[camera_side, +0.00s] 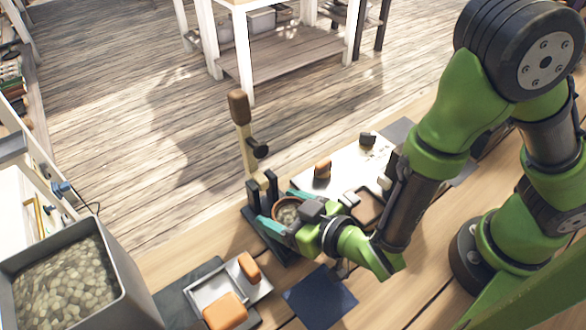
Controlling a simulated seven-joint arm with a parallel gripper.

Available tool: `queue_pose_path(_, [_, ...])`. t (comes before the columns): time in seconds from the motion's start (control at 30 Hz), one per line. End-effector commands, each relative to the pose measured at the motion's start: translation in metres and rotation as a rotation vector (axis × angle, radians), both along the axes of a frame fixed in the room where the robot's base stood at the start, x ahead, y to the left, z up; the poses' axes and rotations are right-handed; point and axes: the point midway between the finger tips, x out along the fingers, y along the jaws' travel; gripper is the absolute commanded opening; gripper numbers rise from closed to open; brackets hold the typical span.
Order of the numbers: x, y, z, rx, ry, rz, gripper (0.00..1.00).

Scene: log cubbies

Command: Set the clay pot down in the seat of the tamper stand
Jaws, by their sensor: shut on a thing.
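The clay pot (279,206), a small terracotta-rimmed pot with greyish contents, is between the teal fingers of my gripper (277,207). My gripper is shut on it from the right, one finger on each side. The tamper stand (248,180) rises just left of the pot, with a dark base, black uprights, a wooden post and a brown-handled tamper at the top. The pot looks upright, over or close to the stand's base (284,257). The fingers and pot hide the seat, so I cannot tell whether the pot touches it.
A grey bin of pebbles (128,290) stands at the lower left. A light tray (211,292) with orange blocks (225,311) and a dark blue mat (320,297) lie in front. A white board (345,165) with small items lies behind my gripper.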

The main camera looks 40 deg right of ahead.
Motion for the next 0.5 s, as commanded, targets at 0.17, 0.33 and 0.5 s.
queue_pose_path(0.17, [0.0, 0.0003, -0.0039, 0.001, -0.002, 0.001, 0.76])
queue_pose_path(0.33, [0.0001, 0.0002, -0.0035, 0.001, -0.001, 0.001, 1.0])
queue_pose_path(0.5, [-0.0002, 0.0, -0.004, 0.0, 0.001, 0.0, 1.0])
